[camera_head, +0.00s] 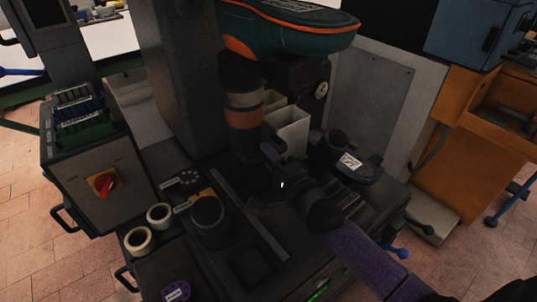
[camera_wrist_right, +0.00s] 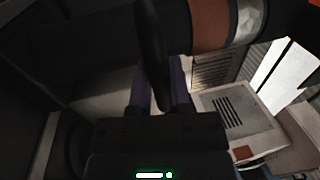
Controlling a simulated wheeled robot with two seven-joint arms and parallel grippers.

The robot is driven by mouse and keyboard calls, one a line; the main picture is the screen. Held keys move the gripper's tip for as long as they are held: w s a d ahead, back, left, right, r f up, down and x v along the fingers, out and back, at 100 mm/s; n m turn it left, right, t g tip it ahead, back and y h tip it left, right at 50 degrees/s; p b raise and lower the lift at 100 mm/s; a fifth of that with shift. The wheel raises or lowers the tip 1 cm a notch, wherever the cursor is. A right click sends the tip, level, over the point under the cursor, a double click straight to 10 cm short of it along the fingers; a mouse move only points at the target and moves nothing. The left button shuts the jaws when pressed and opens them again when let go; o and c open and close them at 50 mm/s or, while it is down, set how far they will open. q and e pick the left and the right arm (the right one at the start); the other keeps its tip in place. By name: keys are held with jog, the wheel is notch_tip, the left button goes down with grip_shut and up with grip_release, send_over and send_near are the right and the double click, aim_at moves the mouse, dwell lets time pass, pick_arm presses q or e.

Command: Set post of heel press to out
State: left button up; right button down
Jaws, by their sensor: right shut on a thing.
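The heel press has a dark upright post (camera_head: 245,115) with an orange band and a pale band, below a green and orange padded top (camera_head: 290,28). A black handle (camera_head: 270,153) stands at the post's lower right side. My right gripper (camera_head: 272,168) is beside the post. In the right wrist view its purple fingers (camera_wrist_right: 160,88) are shut on the black handle (camera_wrist_right: 152,45), which rises between them. The post's orange band (camera_wrist_right: 210,25) crosses the top of that view. Shadow hides the handle's joint to the post. My left gripper is not in view.
A control box (camera_head: 100,180) with a red switch stands at the left. Two pale rolls (camera_head: 138,240) and a dark round cup (camera_head: 208,218) sit on the press deck. A white bin (camera_head: 292,130) is behind the post. An orange cabinet (camera_head: 455,150) stands at the right.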

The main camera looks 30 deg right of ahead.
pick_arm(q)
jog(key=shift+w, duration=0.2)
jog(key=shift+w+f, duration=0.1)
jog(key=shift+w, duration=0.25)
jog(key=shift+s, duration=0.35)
